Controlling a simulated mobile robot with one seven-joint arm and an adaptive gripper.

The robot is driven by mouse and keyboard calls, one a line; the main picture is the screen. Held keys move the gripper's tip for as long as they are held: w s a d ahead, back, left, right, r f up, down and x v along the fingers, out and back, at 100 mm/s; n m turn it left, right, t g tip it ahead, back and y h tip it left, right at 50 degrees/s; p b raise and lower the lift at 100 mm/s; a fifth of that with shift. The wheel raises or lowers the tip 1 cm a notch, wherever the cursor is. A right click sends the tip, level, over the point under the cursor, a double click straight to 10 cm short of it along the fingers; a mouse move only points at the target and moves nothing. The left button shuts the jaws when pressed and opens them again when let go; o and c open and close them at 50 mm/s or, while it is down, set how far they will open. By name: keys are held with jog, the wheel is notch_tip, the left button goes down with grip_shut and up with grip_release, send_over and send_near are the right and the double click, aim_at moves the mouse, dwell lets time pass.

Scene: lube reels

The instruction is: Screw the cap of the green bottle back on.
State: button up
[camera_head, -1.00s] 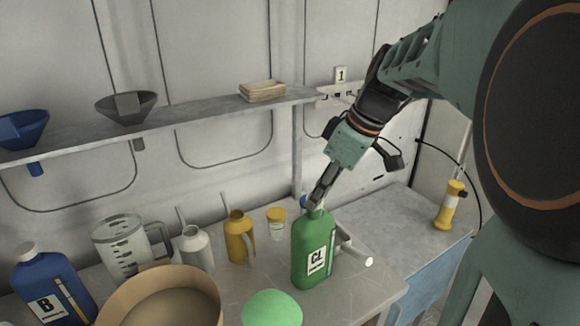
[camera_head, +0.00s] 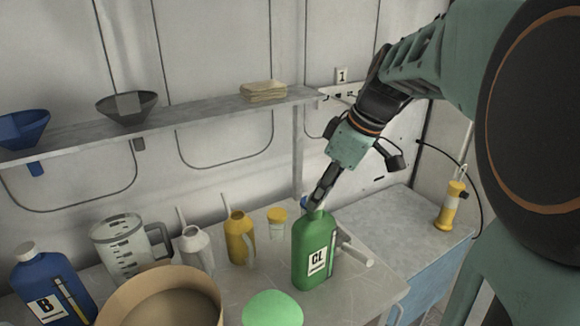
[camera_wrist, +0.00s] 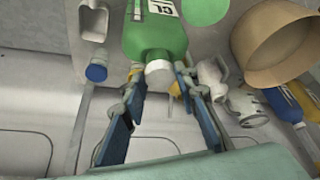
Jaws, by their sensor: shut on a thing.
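The green bottle (camera_head: 313,250) stands upright on the bench, with a white label on its front. It also shows in the wrist view (camera_wrist: 155,38). Its white cap (camera_wrist: 159,74) is at the bottle's mouth, between my fingertips. I cannot tell how far it is threaded. My gripper (camera_head: 316,203) reaches down at a slant from the upper right and is shut on the cap. In the wrist view my gripper (camera_wrist: 160,78) has one finger on each side of the cap. In the head view the fingers hide most of the cap.
Left of the bottle are a yellow oil can (camera_head: 238,240), a small yellow-lidded jar (camera_head: 277,222) and a green rounded thing (camera_head: 272,309). A tan bowl (camera_head: 160,278) and a blue bottle (camera_head: 45,285) are further left. A shelf (camera_head: 200,116) runs behind.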

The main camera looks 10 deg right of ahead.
jog(key=shift+f+b, duration=0.55)
dwell(0.5)
jog(key=m, duration=0.2)
jog(key=m+t+h, duration=0.1)
jog(key=m, duration=0.1)
jog(key=shift+s+a+m+b, duration=0.15)
jog(key=shift+m+b, duration=0.15)
jog(key=shift+r+h, duration=0.1)
jog(key=shift+h, duration=0.2)
jog(key=shift+m, duration=0.4)
